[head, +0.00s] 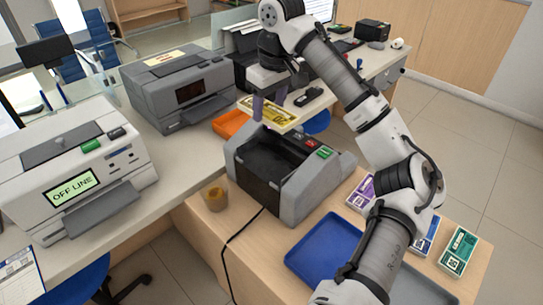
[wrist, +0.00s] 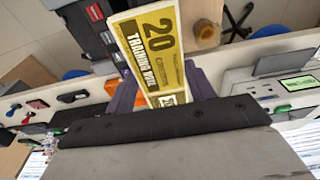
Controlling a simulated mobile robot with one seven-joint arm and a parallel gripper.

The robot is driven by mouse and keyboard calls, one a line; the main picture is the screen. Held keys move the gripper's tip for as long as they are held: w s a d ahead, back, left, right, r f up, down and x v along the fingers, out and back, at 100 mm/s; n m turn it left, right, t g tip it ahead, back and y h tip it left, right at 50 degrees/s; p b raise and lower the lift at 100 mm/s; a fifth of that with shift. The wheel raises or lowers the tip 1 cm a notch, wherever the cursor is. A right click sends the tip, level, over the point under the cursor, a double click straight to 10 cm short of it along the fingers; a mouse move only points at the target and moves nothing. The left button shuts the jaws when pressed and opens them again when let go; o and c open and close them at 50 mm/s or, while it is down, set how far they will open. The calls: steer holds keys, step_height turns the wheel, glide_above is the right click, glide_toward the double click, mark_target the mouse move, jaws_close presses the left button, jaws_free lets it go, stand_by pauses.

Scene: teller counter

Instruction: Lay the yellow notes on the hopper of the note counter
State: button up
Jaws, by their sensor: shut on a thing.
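The yellow notes (head: 268,111) are a flat bundle marked 20, held in my gripper (head: 270,106). In the wrist view the yellow notes (wrist: 150,52) stick out from between the two purple fingers of my gripper (wrist: 158,88). My gripper is shut on them. The note counter (head: 285,180) is the grey machine with a dark open hopper (head: 268,160) on the wooden table. The notes are in the air above and behind the hopper in the head view, apart from it. Part of the note counter also shows in the wrist view (wrist: 92,25).
A blue tray (head: 325,248) lies in front of the note counter. Purple notes (head: 360,190) and green notes (head: 459,250) lie to its right. A black cable (head: 238,238) crosses the table.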

mark_target(276, 114)
step_height(276, 114, down, 16)
steer(key=shift+r+p, duration=0.15)
steer(key=shift+p, duration=0.4)
steer(key=o, duration=1)
steer(key=r, duration=0.4)
steer(key=s+d+r, duration=0.1)
steer(key=r, duration=0.3)
steer(key=r+b, duration=0.1)
steer(key=r, duration=0.3)
steer(key=shift+s+d, duration=0.15)
